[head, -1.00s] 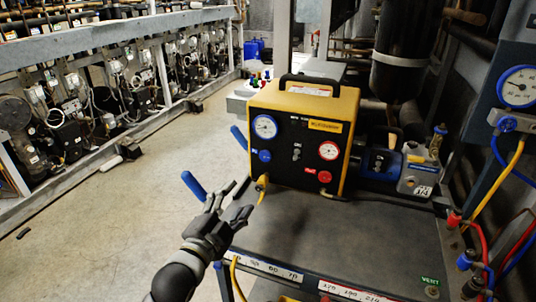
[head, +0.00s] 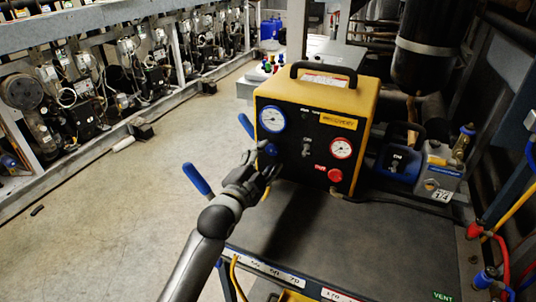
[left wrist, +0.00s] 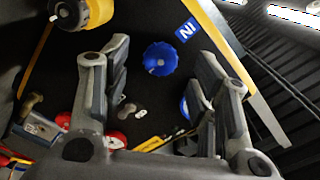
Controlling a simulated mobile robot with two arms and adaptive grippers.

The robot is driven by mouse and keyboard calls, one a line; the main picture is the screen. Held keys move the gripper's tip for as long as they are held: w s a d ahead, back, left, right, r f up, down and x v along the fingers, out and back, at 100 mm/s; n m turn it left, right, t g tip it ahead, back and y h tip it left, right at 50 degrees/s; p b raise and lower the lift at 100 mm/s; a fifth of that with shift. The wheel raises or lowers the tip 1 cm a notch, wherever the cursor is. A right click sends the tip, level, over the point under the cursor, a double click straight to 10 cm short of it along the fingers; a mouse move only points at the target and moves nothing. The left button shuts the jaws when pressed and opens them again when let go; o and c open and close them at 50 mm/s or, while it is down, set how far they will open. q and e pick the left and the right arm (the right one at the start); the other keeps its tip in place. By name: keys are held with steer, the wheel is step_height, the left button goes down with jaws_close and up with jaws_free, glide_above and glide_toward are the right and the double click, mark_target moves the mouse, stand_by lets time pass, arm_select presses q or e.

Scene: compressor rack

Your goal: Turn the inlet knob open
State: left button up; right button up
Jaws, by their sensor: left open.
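The yellow machine (head: 366,110) with a black front panel stands on the dark bench. The blue inlet knob (left wrist: 161,59) is beside a blue "IN" label (left wrist: 187,30) in the left wrist view. In the head view the knob (head: 270,150) is partly hidden by my left gripper (head: 262,170), which is at the panel's left side. In the left wrist view my gripper's open fingers (left wrist: 165,85) appear on either side of the knob, with nothing held between them. I cannot tell how far the fingertips are from the panel. My right gripper is not in view.
A blue-rimmed gauge (head: 272,119) sits above the knob. A red-rimmed gauge (head: 341,148) and red knob (head: 336,175) are on the panel's right. A blue-handled lever (head: 197,179) stands left of my arm. The bench top (head: 350,235) in front is clear.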

mark_target(273, 149)
arm_select(q)
steer(key=shift+x, duration=1.1)
steer(key=shift+c, duration=0.4)
steer(key=c, duration=1)
